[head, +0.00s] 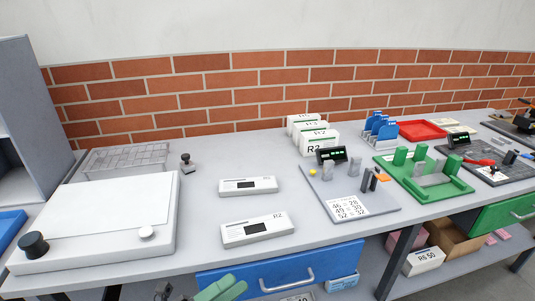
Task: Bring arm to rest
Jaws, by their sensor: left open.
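My right gripper is not in view.
The grey bench top (205,196) carries a white flat device (105,220), two white labelled boxes (248,186), a grey board (350,205) and a green fixture (425,175). A red tray (421,130) lies at the back. A grey cabinet (35,95) stands at left.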

